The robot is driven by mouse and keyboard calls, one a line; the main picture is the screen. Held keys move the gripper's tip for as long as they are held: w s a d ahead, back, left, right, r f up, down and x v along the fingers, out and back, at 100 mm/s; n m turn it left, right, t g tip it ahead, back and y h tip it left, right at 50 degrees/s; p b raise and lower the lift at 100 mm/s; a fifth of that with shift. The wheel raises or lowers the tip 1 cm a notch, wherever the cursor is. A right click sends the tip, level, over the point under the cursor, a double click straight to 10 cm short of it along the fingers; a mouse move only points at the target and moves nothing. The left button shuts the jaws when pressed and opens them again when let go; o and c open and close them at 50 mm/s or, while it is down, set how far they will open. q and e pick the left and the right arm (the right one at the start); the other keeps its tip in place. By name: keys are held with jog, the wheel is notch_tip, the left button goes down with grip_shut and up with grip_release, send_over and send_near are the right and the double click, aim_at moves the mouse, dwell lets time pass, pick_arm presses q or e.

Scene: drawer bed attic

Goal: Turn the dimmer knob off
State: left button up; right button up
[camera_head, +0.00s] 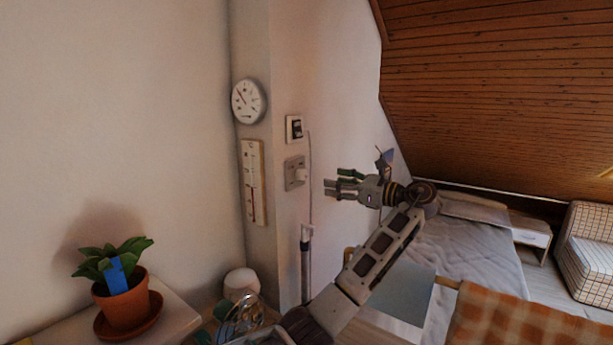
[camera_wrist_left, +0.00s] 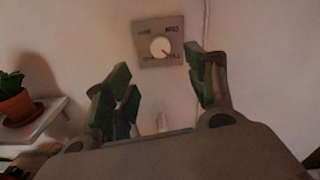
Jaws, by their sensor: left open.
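The dimmer is a grey square plate (camera_head: 290,172) with a round white knob (camera_head: 301,175), mounted on the wall. In the left wrist view the plate (camera_wrist_left: 145,29) has lettering around the white knob (camera_wrist_left: 159,47), and a small red mark on the knob points to the lower right. My left gripper (camera_head: 334,188), with green finger pads, is open and empty, to the right of the knob and apart from it in the head view. In the left wrist view the knob appears above and between the fingers (camera_wrist_left: 158,75). My right gripper is not in view.
A small dark-faced device (camera_head: 294,129) with a cable is above the dimmer. A round dial (camera_head: 248,101) and a thermometer (camera_head: 253,182) hang to the left. A potted plant (camera_head: 126,303) stands on a white shelf, lower left. A bed (camera_head: 465,255) lies behind my arm.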

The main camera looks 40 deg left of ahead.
aim_at(304, 175)
pick_arm(q)
jog(key=a, duration=0.3)
jog(key=a+p, duration=0.1)
jog(key=a, duration=0.6)
jog(key=shift+s+p, duration=0.35)
jog(key=shift+a, duration=0.75)
jog(key=c, duration=1.1)
